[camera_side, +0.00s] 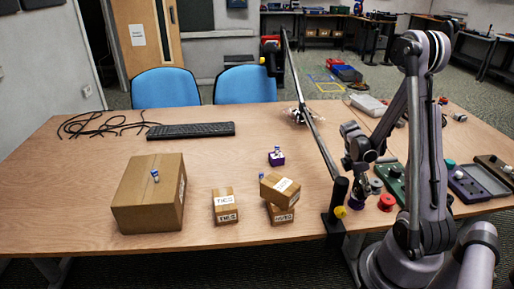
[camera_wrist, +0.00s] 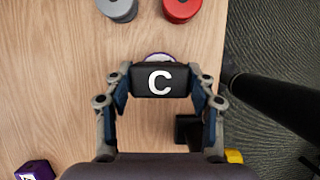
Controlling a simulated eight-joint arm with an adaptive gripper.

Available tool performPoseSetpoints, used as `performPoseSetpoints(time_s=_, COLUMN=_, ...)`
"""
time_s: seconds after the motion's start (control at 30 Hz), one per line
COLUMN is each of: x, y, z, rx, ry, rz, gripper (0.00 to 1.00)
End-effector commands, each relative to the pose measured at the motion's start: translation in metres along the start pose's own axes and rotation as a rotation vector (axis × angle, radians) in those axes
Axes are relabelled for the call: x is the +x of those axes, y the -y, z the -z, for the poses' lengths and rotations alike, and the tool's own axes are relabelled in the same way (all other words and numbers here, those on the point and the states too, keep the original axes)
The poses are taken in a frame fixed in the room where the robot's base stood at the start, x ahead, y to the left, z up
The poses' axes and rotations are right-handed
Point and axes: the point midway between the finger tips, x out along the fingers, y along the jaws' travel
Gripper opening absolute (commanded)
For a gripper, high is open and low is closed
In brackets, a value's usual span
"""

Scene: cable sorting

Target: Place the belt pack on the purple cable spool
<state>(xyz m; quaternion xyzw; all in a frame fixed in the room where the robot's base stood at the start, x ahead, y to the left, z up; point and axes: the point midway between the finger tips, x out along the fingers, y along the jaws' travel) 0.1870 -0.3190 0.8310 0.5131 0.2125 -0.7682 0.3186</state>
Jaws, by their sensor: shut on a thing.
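The belt pack (camera_wrist: 160,88) is a black block with a white letter C on its top, seen in the wrist view. My gripper (camera_wrist: 160,80) is shut on it, with one finger at each side. The purple cable spool (camera_wrist: 158,56) is mostly hidden beneath the belt pack; only its pale top and a purple rim show. In the side view the spool (camera_side: 355,202) stands near the table's front edge, below my gripper (camera_side: 360,174). I cannot tell whether the pack touches the spool.
A grey spool (camera_wrist: 118,8) and a red spool (camera_wrist: 182,8) stand close by. A black clamped pole (camera_side: 338,195) with a yellow knob rises beside the purple spool. A small purple cube (camera_side: 276,159) and cardboard boxes (camera_side: 150,200) lie left. Green board (camera_side: 392,182) sits right.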

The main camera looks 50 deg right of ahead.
Motion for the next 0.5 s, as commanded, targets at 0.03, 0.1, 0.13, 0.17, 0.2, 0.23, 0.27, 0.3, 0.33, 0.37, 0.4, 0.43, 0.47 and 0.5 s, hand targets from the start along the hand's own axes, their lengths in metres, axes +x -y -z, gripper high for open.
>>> performPoseSetpoints(time_s=0.03, x=-0.0001, y=0.0001, z=-0.0002, rx=0.0, ry=0.0, rz=0.0, gripper=0.19)
performPoseSetpoints(time_s=0.1, x=-0.0002, y=0.0001, z=-0.0003, rx=0.0, ry=0.0, rz=0.0, gripper=0.19)
performPoseSetpoints(time_s=0.13, x=-0.0002, y=0.0001, z=-0.0003, rx=0.0, ry=0.0, rz=0.0, gripper=0.19)
performPoseSetpoints(time_s=0.17, x=0.0, y=0.0001, z=-0.0002, rx=0.0, ry=0.0, rz=0.0, gripper=0.19)
performPoseSetpoints(time_s=0.2, x=0.0007, y=0.0, z=0.0001, rx=0.0, ry=0.0, rz=0.0, gripper=0.19)
performPoseSetpoints(time_s=0.23, x=0.0014, y=-0.0001, z=0.0004, rx=0.0, ry=0.0, rz=0.0, gripper=0.19)
performPoseSetpoints(time_s=0.27, x=0.0022, y=-0.0001, z=0.0007, rx=0.0, ry=0.0, rz=0.0, gripper=0.19)
performPoseSetpoints(time_s=0.3, x=0.0031, y=-0.0002, z=0.0011, rx=0.0, ry=0.0, rz=0.0, gripper=0.19)
performPoseSetpoints(time_s=0.33, x=0.0027, y=-0.0002, z=0.001, rx=0.0, ry=0.0, rz=0.0, gripper=0.65)
performPoseSetpoints(time_s=0.37, x=0.0026, y=-0.0001, z=0.001, rx=0.0, ry=0.0, rz=0.0, gripper=0.73)
performPoseSetpoints(time_s=0.4, x=0.0026, y=-0.0001, z=0.001, rx=0.0, ry=0.0, rz=0.0, gripper=0.79)
performPoseSetpoints(time_s=0.43, x=0.0026, y=-0.0001, z=0.001, rx=0.0, ry=0.0, rz=0.0, gripper=0.79)
performPoseSetpoints(time_s=0.47, x=0.0026, y=-0.0001, z=0.001, rx=0.0, ry=0.0, rz=0.0, gripper=0.79)
performPoseSetpoints(time_s=0.5, x=0.0026, y=-0.0001, z=0.001, rx=0.0, ry=0.0, rz=0.0, gripper=0.79)
